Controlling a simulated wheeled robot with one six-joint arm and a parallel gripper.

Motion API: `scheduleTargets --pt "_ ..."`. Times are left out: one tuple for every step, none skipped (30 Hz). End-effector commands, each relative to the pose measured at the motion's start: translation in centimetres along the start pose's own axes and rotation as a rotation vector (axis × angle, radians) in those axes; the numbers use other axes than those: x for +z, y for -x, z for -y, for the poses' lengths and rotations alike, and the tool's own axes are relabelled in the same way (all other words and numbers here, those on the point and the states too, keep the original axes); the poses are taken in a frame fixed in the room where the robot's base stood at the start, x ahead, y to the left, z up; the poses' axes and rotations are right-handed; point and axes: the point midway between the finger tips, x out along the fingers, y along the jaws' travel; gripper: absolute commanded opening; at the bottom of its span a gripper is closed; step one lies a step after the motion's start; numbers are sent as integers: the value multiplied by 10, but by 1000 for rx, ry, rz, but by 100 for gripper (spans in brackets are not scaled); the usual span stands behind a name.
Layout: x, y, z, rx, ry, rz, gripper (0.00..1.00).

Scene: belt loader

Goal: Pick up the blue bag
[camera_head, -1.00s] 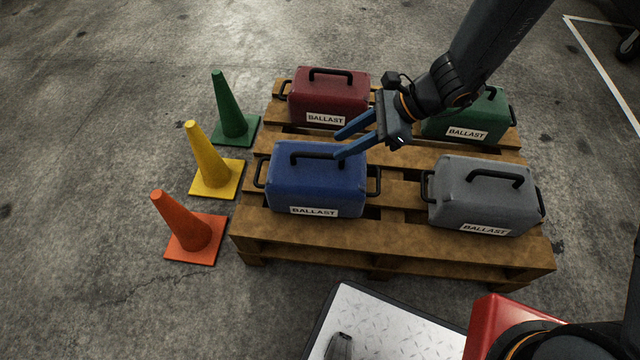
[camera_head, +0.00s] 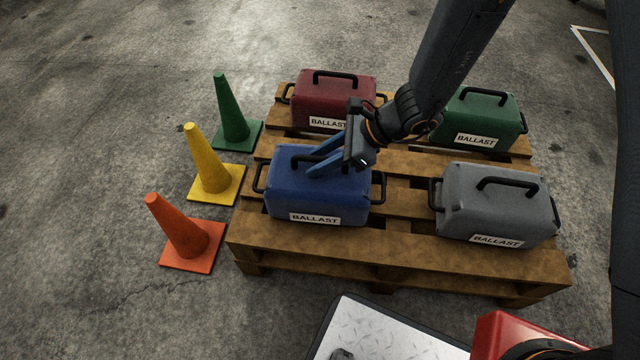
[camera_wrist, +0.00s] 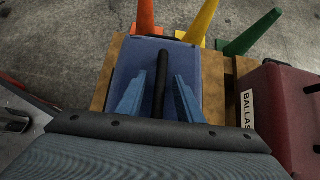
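The blue bag (camera_head: 318,196) sits upright on the front left of the wooden pallet, with a white BALLAST label and black side handles. My gripper (camera_head: 311,167) is over the top of the blue bag, its two blue fingers pointing left. In the wrist view the fingers of my gripper (camera_wrist: 158,98) are spread apart, and the black top handle (camera_wrist: 161,80) of the blue bag (camera_wrist: 183,62) runs between them. The fingers do not appear closed on the handle. In the head view the gripper hides most of that handle.
The pallet (camera_head: 400,258) also carries a red bag (camera_head: 335,95) behind, a green bag (camera_head: 485,118) at back right and a grey bag (camera_head: 497,205) at right. Green (camera_head: 232,110), yellow (camera_head: 209,165) and orange (camera_head: 182,232) cones stand on the floor at left.

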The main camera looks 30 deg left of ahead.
Motion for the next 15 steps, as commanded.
scheduleTargets --pt "0 0 0 0 0 0 33" --pt "0 0 0 0 0 0 33" --pt "0 0 0 0 0 0 31" --pt "0 0 0 0 0 0 26" --pt "0 0 0 0 0 0 21" --pt "0 0 0 0 0 0 14" --pt "0 0 0 0 0 0 9" --pt "0 0 0 0 0 0 4" --pt "0 0 0 0 0 0 0" --pt "0 0 0 0 0 0 0" --pt "0 1 0 0 0 0 0" --pt "0 1 0 0 0 0 0" --pt "0 1 0 0 0 0 0" --pt "0 1 0 0 0 0 0" --pt "0 1 0 0 0 0 0"
